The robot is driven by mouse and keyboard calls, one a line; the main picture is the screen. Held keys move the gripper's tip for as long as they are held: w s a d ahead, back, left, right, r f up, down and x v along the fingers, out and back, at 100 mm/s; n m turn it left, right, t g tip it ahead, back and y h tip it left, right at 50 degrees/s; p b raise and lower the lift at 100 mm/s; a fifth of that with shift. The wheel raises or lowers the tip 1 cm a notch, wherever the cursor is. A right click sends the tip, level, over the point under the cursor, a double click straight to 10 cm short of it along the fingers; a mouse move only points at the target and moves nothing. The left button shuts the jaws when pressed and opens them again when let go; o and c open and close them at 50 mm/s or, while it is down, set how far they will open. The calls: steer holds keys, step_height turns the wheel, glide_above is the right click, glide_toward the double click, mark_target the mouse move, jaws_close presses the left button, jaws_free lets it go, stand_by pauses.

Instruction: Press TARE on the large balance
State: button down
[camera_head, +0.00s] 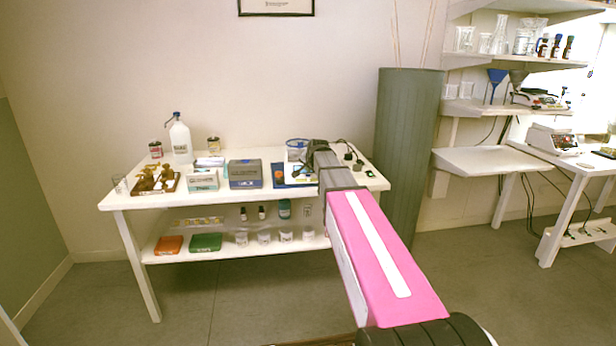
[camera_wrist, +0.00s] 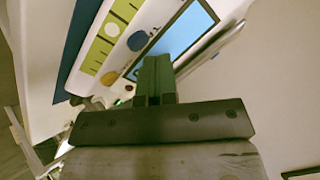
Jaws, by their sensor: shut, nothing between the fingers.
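The large balance seems to be the device close below my gripper in the wrist view: a white front (camera_wrist: 160,17) with a blue screen (camera_wrist: 185,32), a blue round button (camera_wrist: 137,41), a brown round button (camera_wrist: 110,77) and a yellow-green strip. No button label is readable. My gripper (camera_wrist: 154,62) is shut and empty, its tips over the panel beside the screen and right of the buttons. Contact cannot be told. In the head view my gripper (camera_head: 318,148) is over the right part of the left table, and my arm hides part of what stands there.
The left table (camera_head: 150,202) also holds a white bottle (camera_head: 180,140), a brass-coloured set in a wooden tray, a white box (camera_head: 203,181) and a grey-blue box (camera_head: 245,174). A tall grey-green cylinder (camera_head: 408,150) stands right of my arm. Another balance (camera_head: 552,141) sits on the right table.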

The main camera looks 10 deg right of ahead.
mark_target(310, 175)
steer(key=shift+r, duration=0.3)
steer(key=shift+r, duration=0.1)
steer(key=shift+r, duration=2.4)
steer(key=shift+s, duration=0.1)
